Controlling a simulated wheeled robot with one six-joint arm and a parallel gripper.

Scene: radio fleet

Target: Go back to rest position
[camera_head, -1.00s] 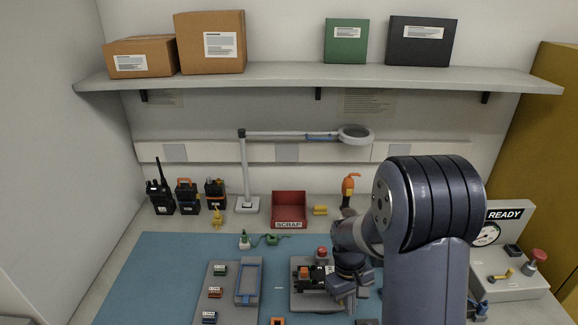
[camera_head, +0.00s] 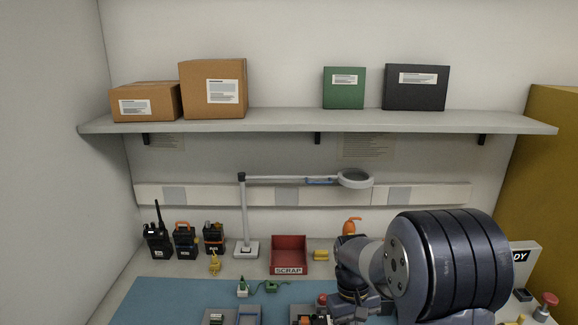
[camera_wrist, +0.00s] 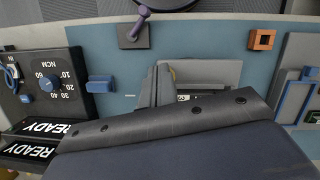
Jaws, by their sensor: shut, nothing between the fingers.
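My arm stands at the right in the head view, with its dark ribbed joint large in front. My gripper (camera_head: 348,306) is low over the bench near the picture's bottom edge, partly hidden by my own links. It is shut and empty. In the wrist view, my gripper's fingers (camera_wrist: 160,86) stand together above the blue mat, with a grey fixture plate (camera_wrist: 218,74) behind them. In the head view, a dark radio on its fixture (camera_head: 311,319) shows only at the bottom edge, beside my gripper.
A red SCRAP bin (camera_head: 289,255), a magnifier lamp (camera_head: 245,220) and several radios (camera_head: 185,241) stand at the back. A shelf (camera_head: 300,121) with boxes runs above. A dial unit (camera_wrist: 45,88) and a purple-levered block (camera_wrist: 134,34) show in the wrist view. The blue mat (camera_head: 170,297) is clear at left.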

